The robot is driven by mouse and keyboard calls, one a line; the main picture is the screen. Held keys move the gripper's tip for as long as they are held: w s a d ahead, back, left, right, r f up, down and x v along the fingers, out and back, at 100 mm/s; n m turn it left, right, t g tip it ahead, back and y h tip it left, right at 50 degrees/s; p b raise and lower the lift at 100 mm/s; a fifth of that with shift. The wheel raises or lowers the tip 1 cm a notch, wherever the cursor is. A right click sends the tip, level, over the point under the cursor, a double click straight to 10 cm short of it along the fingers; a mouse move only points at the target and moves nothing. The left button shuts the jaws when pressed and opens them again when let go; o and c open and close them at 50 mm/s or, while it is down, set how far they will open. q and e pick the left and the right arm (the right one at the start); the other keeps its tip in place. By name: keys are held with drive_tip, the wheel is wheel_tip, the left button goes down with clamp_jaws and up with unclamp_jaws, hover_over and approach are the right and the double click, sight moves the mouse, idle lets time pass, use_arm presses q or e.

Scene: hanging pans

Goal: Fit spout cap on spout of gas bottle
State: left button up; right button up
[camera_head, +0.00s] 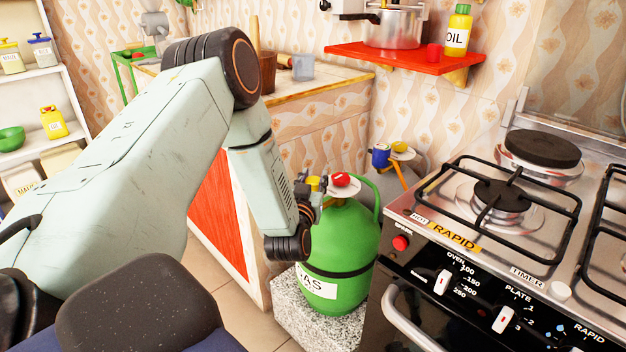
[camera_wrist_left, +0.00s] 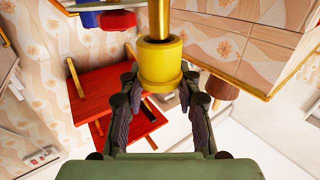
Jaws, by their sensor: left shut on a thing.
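The green gas bottle (camera_head: 338,258) stands upright on a speckled stone block, with a red knob (camera_head: 341,180) on top. My left gripper (camera_head: 312,198) is beside the bottle's top, on its left. It is shut on the yellow spout cap (camera_head: 313,183), which shows larger in the left wrist view (camera_wrist_left: 160,65) between the two fingers (camera_wrist_left: 160,84). A brass spout (camera_wrist_left: 156,22) is in line with the cap and its end appears at the cap's mouth. I cannot tell how deep it sits. My right gripper is not in view.
The stove (camera_head: 480,225) stands close to the bottle's right, and a wooden cabinet (camera_head: 300,140) is behind it. A grey bottle with a blue part (camera_head: 380,156) is behind the green one. A red shelf (camera_head: 400,58) hangs above.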

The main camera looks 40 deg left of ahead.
use_arm(q)
drive_tip(key=shift+f+b, duration=0.8)
drive_tip(key=shift+f, duration=0.4)
drive_tip(key=shift+f, duration=0.25)
drive_tip(key=o, duration=1)
drive_tip(key=v, duration=1.2)
